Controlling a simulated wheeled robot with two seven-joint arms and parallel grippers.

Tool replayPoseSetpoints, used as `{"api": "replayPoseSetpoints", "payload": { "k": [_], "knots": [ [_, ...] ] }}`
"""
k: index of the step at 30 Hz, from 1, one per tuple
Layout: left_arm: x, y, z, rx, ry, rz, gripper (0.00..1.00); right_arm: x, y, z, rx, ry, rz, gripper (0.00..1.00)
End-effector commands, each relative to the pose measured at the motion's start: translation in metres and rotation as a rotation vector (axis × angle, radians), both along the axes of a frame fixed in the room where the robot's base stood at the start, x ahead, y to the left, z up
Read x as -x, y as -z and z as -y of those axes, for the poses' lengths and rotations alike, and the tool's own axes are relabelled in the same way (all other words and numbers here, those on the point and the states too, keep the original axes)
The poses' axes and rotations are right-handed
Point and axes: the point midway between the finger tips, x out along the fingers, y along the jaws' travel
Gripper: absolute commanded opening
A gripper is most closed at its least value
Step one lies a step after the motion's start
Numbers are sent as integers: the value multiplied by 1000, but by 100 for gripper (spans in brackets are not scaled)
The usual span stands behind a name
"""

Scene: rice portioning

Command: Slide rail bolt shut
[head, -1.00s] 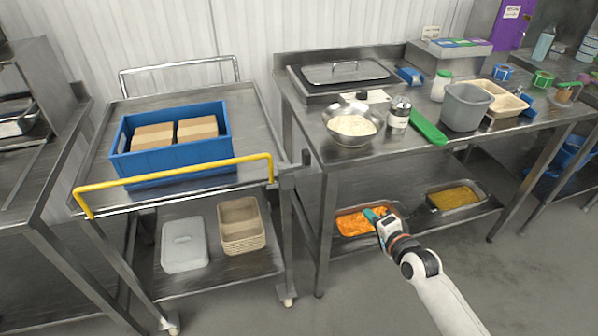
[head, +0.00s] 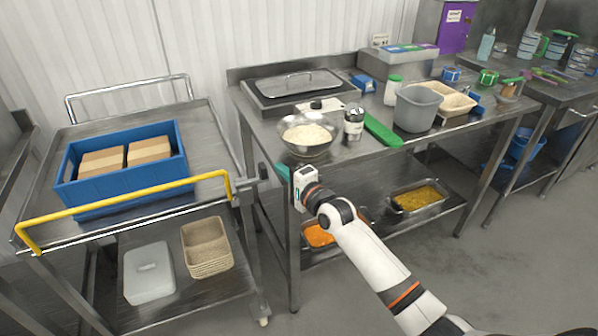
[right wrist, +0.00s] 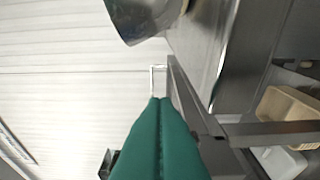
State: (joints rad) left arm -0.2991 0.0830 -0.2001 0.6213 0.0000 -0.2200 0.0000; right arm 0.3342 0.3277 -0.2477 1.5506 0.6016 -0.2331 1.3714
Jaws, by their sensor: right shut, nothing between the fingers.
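The yellow rail (head: 130,195) runs across the front of the steel cart, with its right end by the cart's front right corner. A grey metal fitting (head: 247,190) with a dark knob (head: 263,172) sits at that corner and looks like the rail bolt; how far it is slid is too small to tell. My right gripper (head: 283,172) is just right of the knob, close to it, with a small gap apparent. Its green fingers (right wrist: 160,140) are pressed together and empty in the right wrist view. My left gripper is not in view.
The cart carries a blue crate (head: 75,190) with cardboard boxes. The steel table (head: 350,165) stands to the right, its front left corner and a metal bowl (head: 307,148) near my gripper. A narrow gap separates cart and table. Food trays are on the lower shelf.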

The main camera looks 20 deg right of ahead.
Motion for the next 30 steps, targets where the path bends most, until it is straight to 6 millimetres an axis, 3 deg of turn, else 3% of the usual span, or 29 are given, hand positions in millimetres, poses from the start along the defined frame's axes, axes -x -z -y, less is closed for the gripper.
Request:
{"api": "replayPoseSetpoints", "payload": {
  "k": [6,17,24,30],
  "knots": [
    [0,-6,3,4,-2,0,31,1,-1,-15,0,2,1,0],
    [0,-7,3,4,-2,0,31,1,-1,-17,1,2,1,0],
    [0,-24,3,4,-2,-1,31,2,-4,-51,-4,1,0,0],
    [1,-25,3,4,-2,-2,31,2,-1,-59,-1,1,2,0]
  ]
}}
